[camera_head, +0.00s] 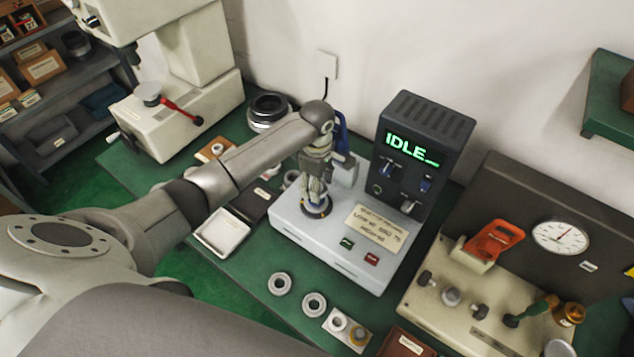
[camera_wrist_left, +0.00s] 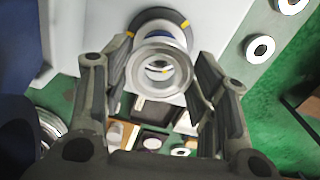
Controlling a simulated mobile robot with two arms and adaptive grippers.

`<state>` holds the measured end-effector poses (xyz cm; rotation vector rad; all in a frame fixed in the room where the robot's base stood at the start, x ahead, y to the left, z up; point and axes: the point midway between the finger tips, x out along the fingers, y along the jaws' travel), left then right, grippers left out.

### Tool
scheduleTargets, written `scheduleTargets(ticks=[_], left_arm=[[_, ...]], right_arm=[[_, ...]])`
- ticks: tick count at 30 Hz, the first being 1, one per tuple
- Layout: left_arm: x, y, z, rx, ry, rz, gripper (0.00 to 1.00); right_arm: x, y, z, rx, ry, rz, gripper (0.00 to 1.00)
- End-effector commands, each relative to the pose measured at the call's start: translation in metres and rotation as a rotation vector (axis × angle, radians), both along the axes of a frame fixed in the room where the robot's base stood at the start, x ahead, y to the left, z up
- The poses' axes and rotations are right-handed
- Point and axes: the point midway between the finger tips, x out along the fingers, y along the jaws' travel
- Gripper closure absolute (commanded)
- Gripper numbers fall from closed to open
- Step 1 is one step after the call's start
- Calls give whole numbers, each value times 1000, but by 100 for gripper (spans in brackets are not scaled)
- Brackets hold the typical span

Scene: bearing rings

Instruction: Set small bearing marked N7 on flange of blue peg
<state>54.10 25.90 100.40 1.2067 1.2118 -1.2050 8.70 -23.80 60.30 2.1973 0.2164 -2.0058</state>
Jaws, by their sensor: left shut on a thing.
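My left gripper (camera_head: 316,182) is above the flange on the pale press base. In the left wrist view the gripper (camera_wrist_left: 162,62) is shut on a small steel bearing (camera_wrist_left: 160,92), a pale ring held between the fingertips. No N7 mark is readable on it. Beyond the ring is the dark round flange (camera_wrist_left: 150,20) with yellow marks; a little blue of the peg (camera_wrist_left: 182,42) shows, mostly hidden by the bearing. The flange also shows in the head view (camera_head: 318,213), beneath the gripper. Whether bearing and peg touch, I cannot tell. My right gripper is not in view.
A dark control box (camera_head: 425,140) reading IDLE stands behind the base. Loose rings (camera_head: 280,284) (camera_head: 314,304) and a white plate (camera_head: 345,331) with small rings lie in front. A white tray (camera_head: 222,233) is at left, a gauge bench (camera_head: 470,300) at right.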

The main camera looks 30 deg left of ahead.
Motion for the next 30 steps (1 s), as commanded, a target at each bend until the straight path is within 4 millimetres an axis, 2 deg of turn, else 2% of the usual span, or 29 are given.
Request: scheduleTargets(ticks=[30], left_arm=[[0, 0, -23, 0, 0, 1, 77]], right_arm=[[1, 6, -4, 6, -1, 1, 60]])
